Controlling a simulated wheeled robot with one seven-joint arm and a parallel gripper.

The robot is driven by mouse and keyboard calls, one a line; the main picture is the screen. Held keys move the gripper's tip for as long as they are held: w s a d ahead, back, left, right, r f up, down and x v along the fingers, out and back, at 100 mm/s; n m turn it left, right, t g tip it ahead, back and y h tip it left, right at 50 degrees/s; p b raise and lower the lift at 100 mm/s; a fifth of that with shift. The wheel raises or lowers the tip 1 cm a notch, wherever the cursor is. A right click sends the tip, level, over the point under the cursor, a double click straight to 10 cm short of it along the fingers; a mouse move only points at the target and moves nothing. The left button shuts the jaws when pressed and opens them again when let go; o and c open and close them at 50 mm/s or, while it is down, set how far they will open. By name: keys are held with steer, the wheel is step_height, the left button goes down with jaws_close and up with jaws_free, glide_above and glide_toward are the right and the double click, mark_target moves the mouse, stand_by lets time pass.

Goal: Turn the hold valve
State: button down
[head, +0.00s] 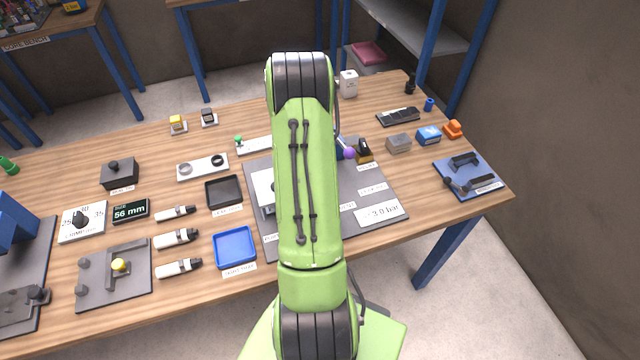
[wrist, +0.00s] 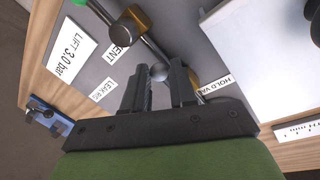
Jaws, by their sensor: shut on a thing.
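The leak rig's grey panel (head: 390,208) lies on the bench, mostly behind my green arm in the head view. In the wrist view, the hold valve's label (wrist: 215,86) is beside the right finger, partly covered. My gripper (wrist: 159,78) points down at the panel, its two dark fingers a small gap apart around the hold valve. A round grey end (wrist: 158,72) of metal shows between the fingertips. The rest of the valve is hidden by the fingers, so its angle cannot be told. My gripper is hidden in the head view.
A brass fitting (wrist: 131,22) on a metal pipe is close to the fingers, near the vent label (wrist: 118,50). The 3.0 bar sign (head: 379,211) lies at the panel's front right. A blue tray (head: 235,262) and black tray (head: 240,191) stand left of my arm.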

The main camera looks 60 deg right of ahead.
steer(key=shift+s+d+n, duration=0.15)
steer(key=shift+d+n, duration=0.05)
steer(key=shift+n, duration=0.1)
steer(key=n, duration=0.1)
steer(key=d+n+b, duration=0.1)
steer(key=n, duration=0.1)
steer(key=s+n+h+b, duration=0.1)
steer(key=shift+d, duration=0.25)
steer(key=shift+s+d+r+n+t+h+b, duration=0.1)
steer(key=shift+d+n+t+h+b, duration=0.25)
steer(key=shift+n, duration=0.95)
steer(key=shift+s+d+r+n+t+h+b, duration=0.1)
steer(key=shift+d+n+t+b, duration=0.3)
steer(key=shift+n, duration=0.9)
steer(key=shift+w+d, duration=0.1)
steer(key=shift+d, duration=0.05)
steer(key=c, duration=0.9)
jaws_free()
steer(key=shift+f, duration=0.15)
steer(key=shift+c, duration=0.2)
